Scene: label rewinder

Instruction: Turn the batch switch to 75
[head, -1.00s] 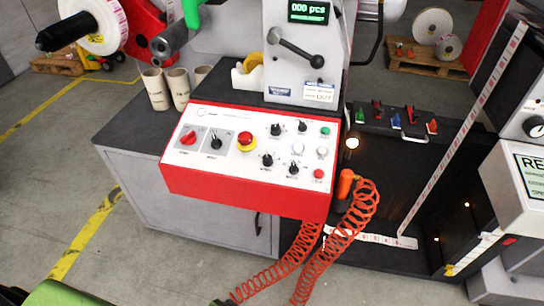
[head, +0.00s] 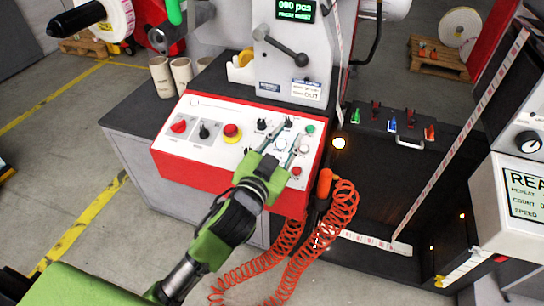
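The red-and-white control panel (head: 205,160) carries several small black rotary knobs. The upper two, a left knob (head: 262,124) and a right knob (head: 287,121), show. The lower knobs are mostly hidden behind my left gripper. The labels are too small to read, so I cannot tell which knob is the batch switch or where it points. My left gripper (head: 284,143), green with grey fingers, reaches over the right half of the panel from below. Its two fingers are apart with nothing visibly held; I cannot tell whether they touch the panel. My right gripper is not in view.
A display (head: 296,10) reads 000 pcs. A black lever (head: 285,45) juts out above the panel.

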